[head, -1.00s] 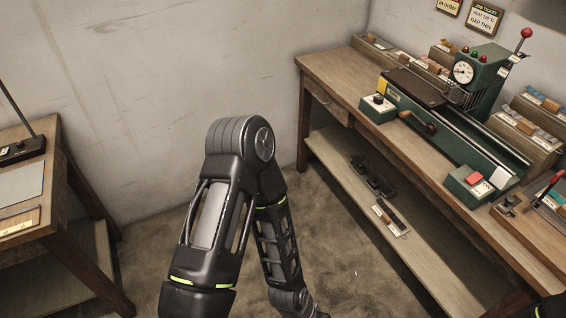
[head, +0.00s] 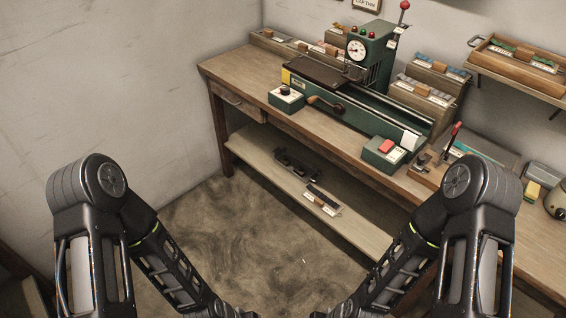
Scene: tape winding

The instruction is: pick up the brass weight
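I cannot make out a brass weight for certain anywhere in the head view. My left arm comes in from the left and my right arm from the right. Both reach down to the bottom edge, where the frame cuts them off. Neither gripper shows, so I cannot see whether they hold anything. My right arm hides part of the bench's front and the lower shelf.
A wooden bench (head: 235,72) along the wall carries a green machine (head: 373,55) with a dial, a switch box (head: 286,98) and a red-button box (head: 385,152). Dark parts (head: 297,165) lie on its lower shelf (head: 262,158). A wooden tray (head: 500,58) sits at upper right. Floor (head: 240,225) between my arms looks clear.

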